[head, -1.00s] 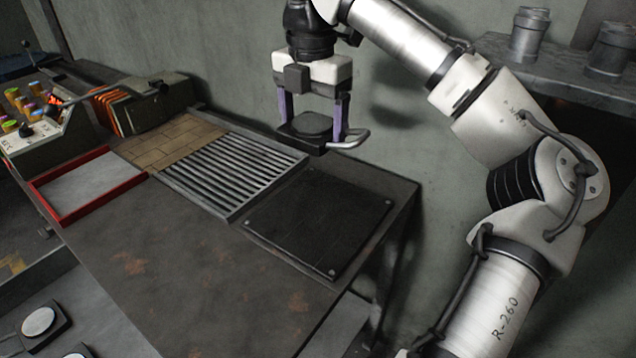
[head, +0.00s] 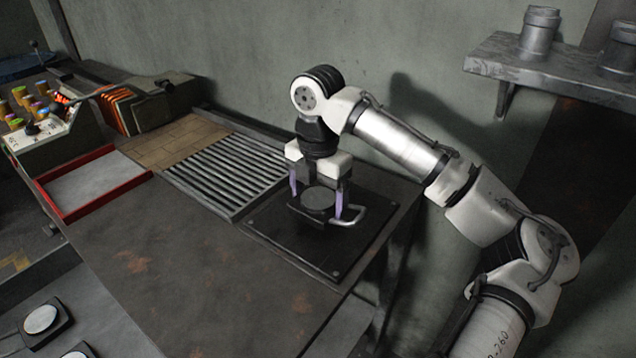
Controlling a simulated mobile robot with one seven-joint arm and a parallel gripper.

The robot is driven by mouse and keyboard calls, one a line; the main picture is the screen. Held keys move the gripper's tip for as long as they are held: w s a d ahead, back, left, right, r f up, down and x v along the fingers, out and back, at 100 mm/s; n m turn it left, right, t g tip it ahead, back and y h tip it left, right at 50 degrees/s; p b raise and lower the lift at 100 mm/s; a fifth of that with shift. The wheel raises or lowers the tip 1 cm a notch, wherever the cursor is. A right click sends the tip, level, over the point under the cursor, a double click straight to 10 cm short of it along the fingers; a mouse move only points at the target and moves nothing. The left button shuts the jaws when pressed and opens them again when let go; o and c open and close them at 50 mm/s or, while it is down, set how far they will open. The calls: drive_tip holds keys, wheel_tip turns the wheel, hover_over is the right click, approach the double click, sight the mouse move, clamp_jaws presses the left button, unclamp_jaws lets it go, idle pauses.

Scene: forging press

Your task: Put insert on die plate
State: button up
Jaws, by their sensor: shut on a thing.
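My gripper (head: 317,207) points down with its two purple fingers shut on the insert (head: 318,197). The insert is a dark square block with a round raised top and a grey bar handle on its right. It is level, low over the middle of a black square plate with bolts at its corners (head: 300,258), which looks like the die plate. I cannot tell whether the insert's underside touches that plate. The gripper and insert hide the plate's back part.
A slatted grate (head: 225,172) lies left of the black plate, then a tan brick patch (head: 175,142) and a red-rimmed tray (head: 65,212). A control box (head: 45,135) stands far left. A shelf (head: 545,65) with metal cups is upper right. The front bench top (head: 190,265) is clear.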

sight(318, 198)
drive_tip(key=shift+f, duration=1.65)
drive_tip(key=shift+f, duration=0.1)
drive_tip(key=o, duration=2)
drive_tip(key=shift+c, duration=0.2)
wheel_tip(318, 198, up, 12)
drive_tip(key=shift+r, duration=0.1)
